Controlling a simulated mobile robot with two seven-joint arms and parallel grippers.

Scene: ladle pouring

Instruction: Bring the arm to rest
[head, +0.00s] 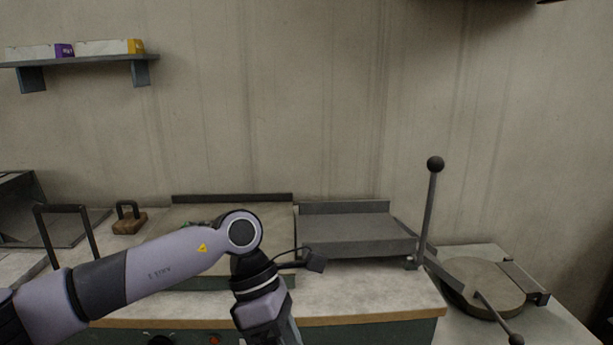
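My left arm comes in from the left across the counter and bends down at the wrist. The upper part of my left gripper (265,318) shows at the bottom edge of the head view, in front of the counter's front edge. Its fingertips are cut off by the frame, so its opening and anything in it are hidden. My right gripper is not in view. No ladle can be made out.
A grey flat-topped appliance (355,237) stands on the counter (370,293), with a black-knobbed lever (431,205) beside it. A round plate press (485,288) is at right. A wooden-based press (129,221) and a black handle frame (66,212) stand left. A shelf (85,61) hangs above.

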